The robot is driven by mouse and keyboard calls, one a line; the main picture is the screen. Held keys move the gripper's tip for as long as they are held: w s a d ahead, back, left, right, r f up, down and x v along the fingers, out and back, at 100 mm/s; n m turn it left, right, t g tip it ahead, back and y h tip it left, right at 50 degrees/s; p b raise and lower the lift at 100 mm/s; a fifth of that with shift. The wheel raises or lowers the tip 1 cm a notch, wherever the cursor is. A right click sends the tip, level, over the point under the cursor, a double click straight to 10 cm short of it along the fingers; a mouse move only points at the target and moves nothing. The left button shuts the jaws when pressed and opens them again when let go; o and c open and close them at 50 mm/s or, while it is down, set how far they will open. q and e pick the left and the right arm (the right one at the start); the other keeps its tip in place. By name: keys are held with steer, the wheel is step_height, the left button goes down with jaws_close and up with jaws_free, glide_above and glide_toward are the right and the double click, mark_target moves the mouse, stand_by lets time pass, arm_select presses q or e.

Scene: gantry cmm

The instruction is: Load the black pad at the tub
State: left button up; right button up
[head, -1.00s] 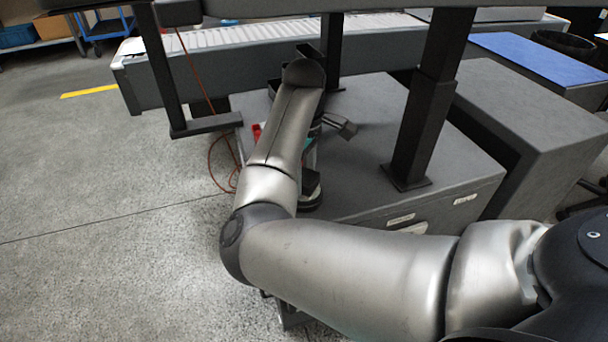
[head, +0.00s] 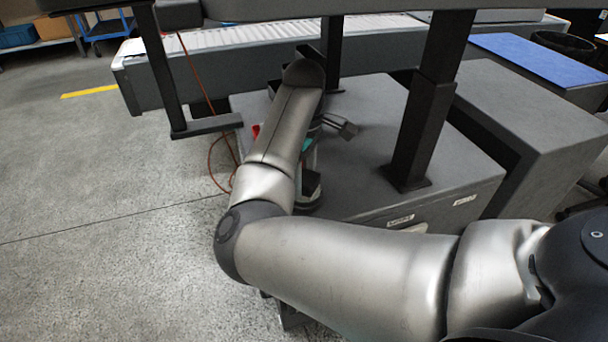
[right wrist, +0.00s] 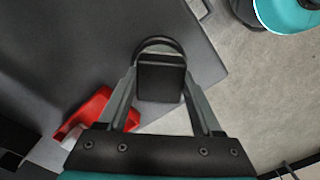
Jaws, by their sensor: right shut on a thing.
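In the right wrist view my right gripper (right wrist: 160,72) is shut on a small black block, which I take for the black pad (right wrist: 160,86). The block sits between the two grey fingers, with a dark curved rim at its far end. Below it lie a grey surface and its edge. In the head view my right forearm covers most of the hand, so the hold does not show there. My left gripper is in neither view. I cannot make out the tub for certain.
A red thing (right wrist: 88,112) lies left of the fingers. A grey cabinet (head: 375,195) carries dark posts (head: 425,130) under an overhead beam. A roller conveyor (head: 230,45) stands behind. An orange cable (head: 210,165) hangs to the floor. Open concrete floor (head: 90,190) is at left.

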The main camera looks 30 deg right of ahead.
mark_target(304, 176)
steer(key=shift+r+p, duration=2.05)
steer(key=shift+r, duration=1.3)
steer(key=shift+f, duration=0.1)
step_height(304, 176, down, 7)
steer(key=b, duration=0.5)
